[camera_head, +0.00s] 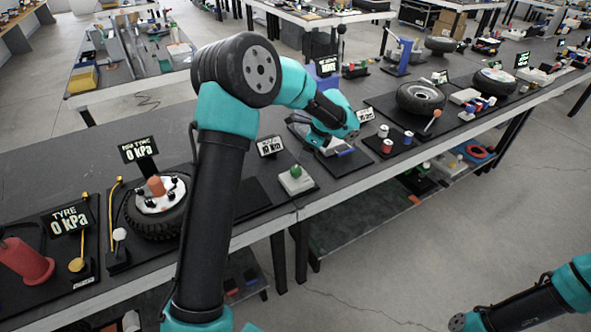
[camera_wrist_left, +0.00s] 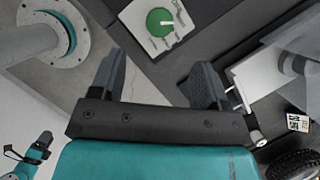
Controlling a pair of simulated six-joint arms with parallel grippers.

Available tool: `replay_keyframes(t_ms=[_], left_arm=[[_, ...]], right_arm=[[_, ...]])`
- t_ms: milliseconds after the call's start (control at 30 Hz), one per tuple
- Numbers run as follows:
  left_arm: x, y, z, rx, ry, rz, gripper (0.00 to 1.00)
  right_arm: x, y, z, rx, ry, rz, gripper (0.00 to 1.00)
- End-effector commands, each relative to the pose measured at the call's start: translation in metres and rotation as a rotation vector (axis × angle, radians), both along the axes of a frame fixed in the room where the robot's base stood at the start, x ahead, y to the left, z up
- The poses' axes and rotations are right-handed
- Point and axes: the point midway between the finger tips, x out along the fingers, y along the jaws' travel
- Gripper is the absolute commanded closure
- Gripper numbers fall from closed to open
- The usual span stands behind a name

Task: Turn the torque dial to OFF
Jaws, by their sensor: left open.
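My left gripper (camera_wrist_left: 158,80) is open and empty. The knob lies beyond the gap between its fingertips, apart from them. In the head view its fingers are not clear, behind my wrist, to the right of the dial.
A tyre (camera_head: 157,215) lies to the left. Red and blue cylinders (camera_head: 387,146) and a wheel (camera_head: 420,98) stand to the right. The bench edge drops to the floor just in front of the dial.

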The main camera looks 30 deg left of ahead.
Motion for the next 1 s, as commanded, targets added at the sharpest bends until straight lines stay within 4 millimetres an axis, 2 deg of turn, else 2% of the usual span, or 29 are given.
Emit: replay_keyframes(t_ms=[400,600,800,1000], left_arm=[[-0.007,0.027,-0.068,0.000,0.002,0.001,0.31],[-0.009,0.038,-0.093,-0.001,0.001,0.000,0.31],[-0.010,0.042,-0.104,-0.002,-0.002,0.001,0.31],[-0.010,0.042,-0.104,-0.001,-0.003,0.000,0.31]], right_arm=[[0.000,0.000,0.000,0.000,0.000,0.000,0.34],[0.000,0.000,0.000,0.000,0.000,0.000,0.34],[0.000,0.000,0.000,0.000,0.000,0.000,0.34],[0.000,0.000,0.000,0.000,0.000,0.000,0.34]])
